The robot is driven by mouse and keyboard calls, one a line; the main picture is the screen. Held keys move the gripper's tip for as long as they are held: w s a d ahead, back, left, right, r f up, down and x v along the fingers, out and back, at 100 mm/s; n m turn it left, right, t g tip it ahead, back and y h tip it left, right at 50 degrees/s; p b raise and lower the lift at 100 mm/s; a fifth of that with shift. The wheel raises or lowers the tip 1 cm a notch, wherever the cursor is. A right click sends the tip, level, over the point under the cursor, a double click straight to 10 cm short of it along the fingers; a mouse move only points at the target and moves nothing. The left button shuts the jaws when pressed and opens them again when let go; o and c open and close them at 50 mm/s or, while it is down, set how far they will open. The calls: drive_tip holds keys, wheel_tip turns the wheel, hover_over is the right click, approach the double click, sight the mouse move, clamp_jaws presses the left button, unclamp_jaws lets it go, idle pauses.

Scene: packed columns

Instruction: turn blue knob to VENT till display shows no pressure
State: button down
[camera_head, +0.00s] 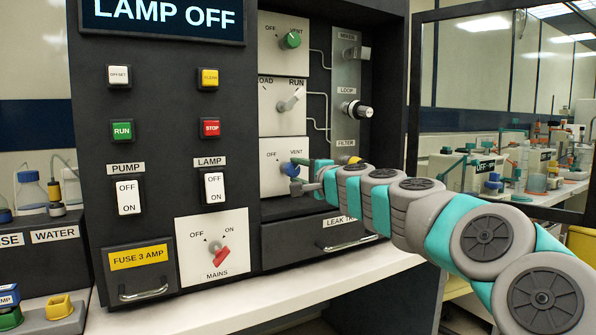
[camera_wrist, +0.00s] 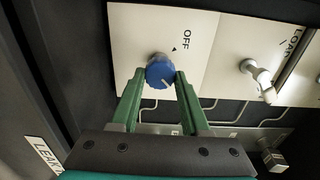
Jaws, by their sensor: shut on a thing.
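The blue knob (camera_head: 289,169) sits on the lowest white panel of the right column, below the labels OFF and VENT. In the wrist view the blue knob (camera_wrist: 160,71) lies between the two green fingertips of my gripper (camera_wrist: 157,77), which is shut on it. A pale pointer line on the knob points to the lower right there. OFF is readable in that view; VENT is not. In the head view my gripper (camera_head: 301,170) reaches the knob from the right and covers part of the panel. The display (camera_head: 165,12) at the top reads LAMP OFF.
A green knob (camera_head: 291,40) with OFF and VENT and a grey LOAD/RUN lever (camera_head: 290,100) sit above the blue knob. The LOOP knob (camera_head: 355,109) juts out to the right. A LEAK drawer (camera_head: 345,236) lies below my arm. PUMP and LAMP switches stand left.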

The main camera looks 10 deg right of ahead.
drive_tip(key=shift+f, duration=0.1)
drive_tip(key=shift+c, duration=1.9)
unclamp_jaws()
drive_tip(key=shift+d, duration=0.1)
drive_tip(key=v, duration=0.7)
drive_tip(key=shift+s+b, duration=0.35)
drive_tip(key=shift+b, duration=0.05)
